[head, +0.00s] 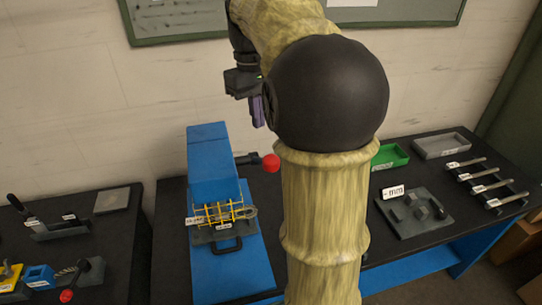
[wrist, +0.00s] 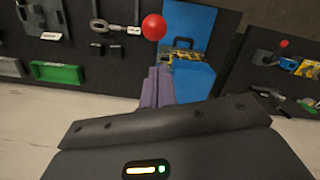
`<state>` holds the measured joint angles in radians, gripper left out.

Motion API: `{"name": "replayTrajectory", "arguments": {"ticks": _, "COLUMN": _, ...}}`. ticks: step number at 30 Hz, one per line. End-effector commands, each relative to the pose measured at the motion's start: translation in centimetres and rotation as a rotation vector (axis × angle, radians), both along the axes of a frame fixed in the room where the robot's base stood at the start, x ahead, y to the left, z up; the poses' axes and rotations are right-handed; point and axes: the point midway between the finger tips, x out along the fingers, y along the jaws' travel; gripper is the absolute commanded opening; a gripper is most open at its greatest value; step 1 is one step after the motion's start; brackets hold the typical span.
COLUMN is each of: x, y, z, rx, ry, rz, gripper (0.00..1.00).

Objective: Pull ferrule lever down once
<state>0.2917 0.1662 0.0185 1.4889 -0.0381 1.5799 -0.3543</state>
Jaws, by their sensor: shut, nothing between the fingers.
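The blue press (head: 208,150) stands on the dark bench, with a dark lever (head: 247,159) sticking out from its right side. The lever ends in a red ball knob (head: 271,163). My gripper (head: 257,118), with purple fingers, is above the lever and a little left of the knob in the head view, apart from it. In the wrist view my shut, empty fingers (wrist: 160,72) point toward the press (wrist: 190,25), and the red knob (wrist: 154,27) shows just beyond their tips. My arm hides part of the bench right of the press.
A yellow wire guard (head: 220,212) is at the press front, with a black handle (head: 226,246) below. On the right are a grey plate with parts (head: 415,212), a green tray (head: 390,157), a grey tray (head: 441,146) and several handled tools. Another bench (head: 110,235) is at left.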

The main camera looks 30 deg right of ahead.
Motion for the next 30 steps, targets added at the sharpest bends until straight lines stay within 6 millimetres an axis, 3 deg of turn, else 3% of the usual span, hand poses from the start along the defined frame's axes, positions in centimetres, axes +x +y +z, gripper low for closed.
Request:
{"name": "replayTrajectory", "arguments": {"ticks": 18, "x": 0.9, "y": 0.1, "z": 8.7, "rx": 0.0, "ry": -0.001, "rz": 0.001, "gripper": 0.0}}
{"name": "replayTrajectory", "arguments": {"ticks": 30, "x": 0.9, "y": 0.1, "z": 9.5, "rx": 0.0, "ry": 0.001, "rz": 0.001, "gripper": 0.0}}
